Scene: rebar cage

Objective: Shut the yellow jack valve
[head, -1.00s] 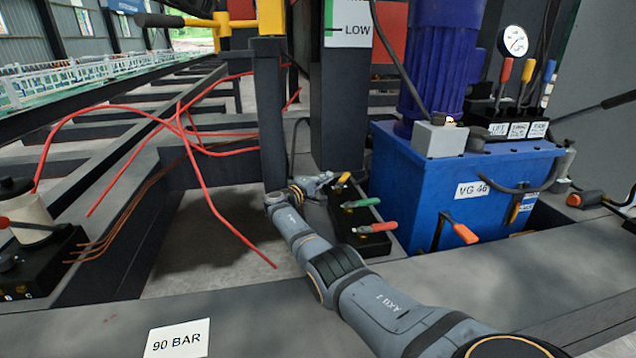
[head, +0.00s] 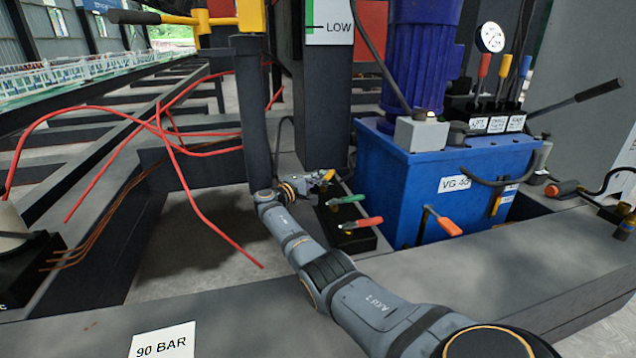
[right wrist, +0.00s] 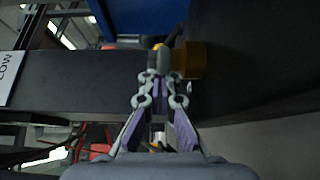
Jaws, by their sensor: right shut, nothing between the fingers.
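The yellow jack valve handle (head: 328,175) is the far one on a black valve block (head: 357,241) on the floor beside the blue power unit. Little of the handle shows, since my right gripper (head: 321,179) is right at it. In the right wrist view the gripper (right wrist: 160,65) is shut and empty, with its fingertips close to a brass-coloured valve part (right wrist: 191,60). A bit of yellow shows past the tips. I cannot tell whether they touch, or how far the handle is turned. My left gripper is out of view.
Green (head: 346,199) and red (head: 362,222) handles sit nearer on the same block. A dark post (head: 325,110) stands behind. The blue tank (head: 400,185) with an orange-handled lever (head: 449,227) is to the right. Red hoses (head: 190,190) hang at the left.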

